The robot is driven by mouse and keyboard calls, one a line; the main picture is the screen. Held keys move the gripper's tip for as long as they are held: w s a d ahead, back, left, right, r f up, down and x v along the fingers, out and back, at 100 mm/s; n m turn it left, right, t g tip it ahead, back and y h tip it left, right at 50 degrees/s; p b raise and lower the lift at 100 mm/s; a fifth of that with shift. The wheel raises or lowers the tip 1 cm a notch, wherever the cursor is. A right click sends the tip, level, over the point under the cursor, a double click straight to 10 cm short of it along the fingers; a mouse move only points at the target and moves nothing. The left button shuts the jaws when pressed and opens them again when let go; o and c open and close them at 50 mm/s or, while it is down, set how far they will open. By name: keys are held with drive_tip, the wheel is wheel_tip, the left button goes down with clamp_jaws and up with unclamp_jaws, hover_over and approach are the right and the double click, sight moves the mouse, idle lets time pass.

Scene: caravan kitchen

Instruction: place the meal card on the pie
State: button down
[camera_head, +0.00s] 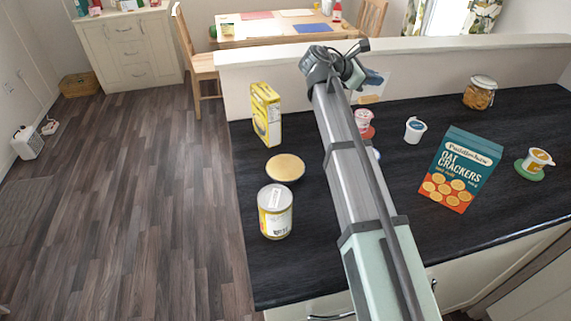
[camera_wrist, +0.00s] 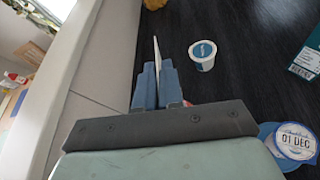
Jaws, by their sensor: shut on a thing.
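My gripper (camera_head: 374,78) is over the back of the dark counter, by the low cream wall. Its blue fingers (camera_wrist: 154,85) are shut on a thin card, which I take to be the meal card (camera_wrist: 156,52). The card is seen edge-on and upright in the wrist view; in the head view its pale face (camera_head: 372,94) shows beyond the fingers, partly hidden. The pie (camera_head: 285,167), round and golden, lies on the counter to the left of my arm, between the yellow box and the can. It is out of the wrist view.
A yellow box (camera_head: 266,114) and a can (camera_head: 275,212) stand near the pie. Right of my arm are a white pot (camera_head: 415,130), a teal cracker box (camera_head: 458,170), a jar (camera_head: 479,93) and a pot on a green coaster (camera_head: 528,172). A pink pot (camera_head: 362,117) is beside my arm.

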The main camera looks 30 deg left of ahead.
drive_tip(key=s+a+n+t+y, duration=0.1)
drive_tip(key=s+a, duration=0.3)
drive_tip(key=s, duration=0.5)
drive_tip(key=s+a+n+y, duration=0.2)
drive_tip(key=s+a, duration=0.1)
drive_tip(key=s, duration=0.7)
drive_tip(key=s+a+n+t+y, duration=0.1)
drive_tip(key=s+a, duration=0.3)
drive_tip(key=s, duration=0.5)
drive_tip(key=shift+s+f, duration=0.1)
drive_tip(key=shift+f, duration=4.25)
drive_tip(key=shift+f, duration=0.1)
drive_tip(key=c, duration=1.3)
unclamp_jaws()
drive_tip(key=v, duration=1.2)
